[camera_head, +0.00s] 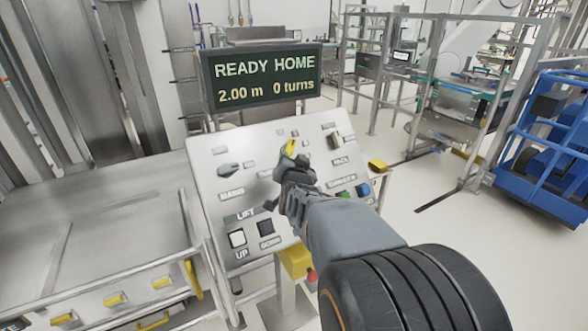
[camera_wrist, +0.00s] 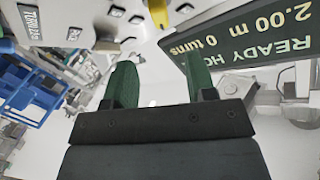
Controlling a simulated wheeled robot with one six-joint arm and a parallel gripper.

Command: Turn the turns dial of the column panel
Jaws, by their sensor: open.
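The sloped grey column panel (camera_head: 215,205) stands in the middle of the head view. A yellow dial (camera_head: 290,147) sits near its top middle; its label is hidden or unreadable, so I cannot tell for sure that it is the turns dial. It also shows at the top edge of the wrist view (camera_wrist: 158,12), beyond the fingers. My gripper (camera_head: 293,165) is just in front of this dial and partly covers it. In the wrist view its two green fingers (camera_wrist: 163,80) are apart with nothing between them.
The display (camera_head: 262,78) above the panel reads READY HOME, 2.00 m, 0 turns. A grey knob (camera_head: 230,169) is at left and another knob (camera_head: 335,138) at right. White UP (camera_head: 237,238) and dark DOWN (camera_head: 266,227) buttons lie below. A blue rack (camera_head: 552,130) stands far right.

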